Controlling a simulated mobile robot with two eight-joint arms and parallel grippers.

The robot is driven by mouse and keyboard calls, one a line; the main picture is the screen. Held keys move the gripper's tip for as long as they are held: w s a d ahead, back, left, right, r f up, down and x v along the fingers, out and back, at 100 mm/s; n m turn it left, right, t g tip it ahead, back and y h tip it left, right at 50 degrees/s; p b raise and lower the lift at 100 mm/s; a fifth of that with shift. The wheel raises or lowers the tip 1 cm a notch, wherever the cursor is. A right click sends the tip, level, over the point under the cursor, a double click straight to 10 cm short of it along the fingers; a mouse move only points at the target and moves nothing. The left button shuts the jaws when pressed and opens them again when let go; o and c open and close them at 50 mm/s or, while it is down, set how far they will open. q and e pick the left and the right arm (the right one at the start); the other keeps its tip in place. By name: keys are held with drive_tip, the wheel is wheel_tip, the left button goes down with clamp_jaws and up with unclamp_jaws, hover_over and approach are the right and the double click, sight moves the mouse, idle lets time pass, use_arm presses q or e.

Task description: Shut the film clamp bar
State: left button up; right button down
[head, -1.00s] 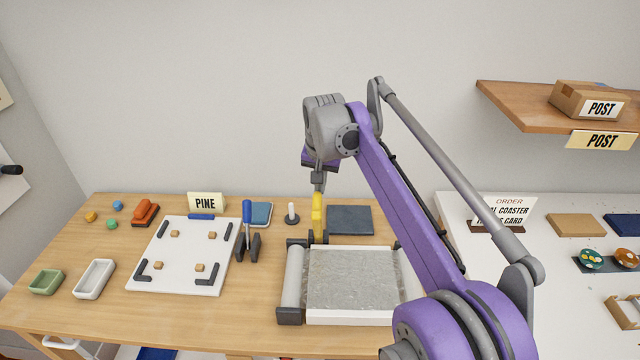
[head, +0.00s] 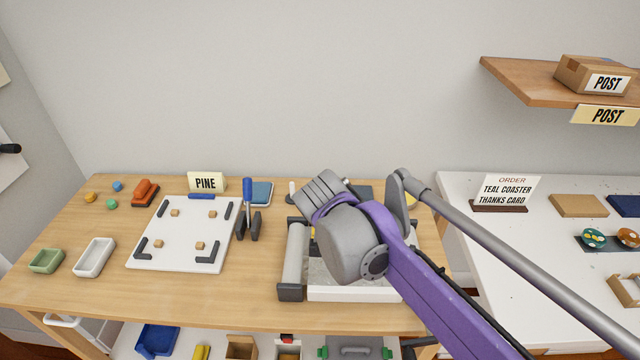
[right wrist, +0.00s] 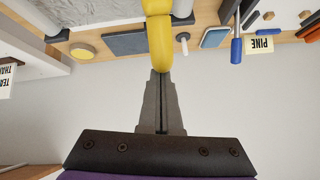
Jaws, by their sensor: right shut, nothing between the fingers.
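The casting station has a white frame (head: 350,294) and a pale roller (head: 295,252) along its left side. My right wrist covers most of it in the head view. The yellow bar (right wrist: 158,38) appears to be the clamp bar; it runs down from the top edge in the right wrist view. My right gripper (right wrist: 160,74) is shut and empty, its fingertips at the bar's rounded end. I cannot tell whether they touch. In the head view my right fingers are hidden behind my wrist. My left gripper is not in view.
A blue-handled tool (head: 247,205) stands left of the roller. A white board (head: 185,235) with corner brackets lies further left. A yellow disc (right wrist: 82,51) and a dark slab (right wrist: 125,43) lie behind the station. The shelf (head: 530,85) is high at right.

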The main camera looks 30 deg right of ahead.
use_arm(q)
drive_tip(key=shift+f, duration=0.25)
use_arm(e)
drive_tip(key=s+a+f+t, duration=0.1)
drive_tip(key=s+a+f, duration=0.2)
drive_tip(key=s+f, duration=0.3)
wheel_tip(320, 180, down, 3)
drive_tip(key=shift+a+r+t+h, duration=0.2)
drive_tip(key=shift+a+t+h, duration=0.1)
drive_tip(key=shift+a+h, duration=0.1)
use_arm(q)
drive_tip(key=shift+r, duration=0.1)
use_arm(e)
drive_tip(key=shift+r, duration=0.1)
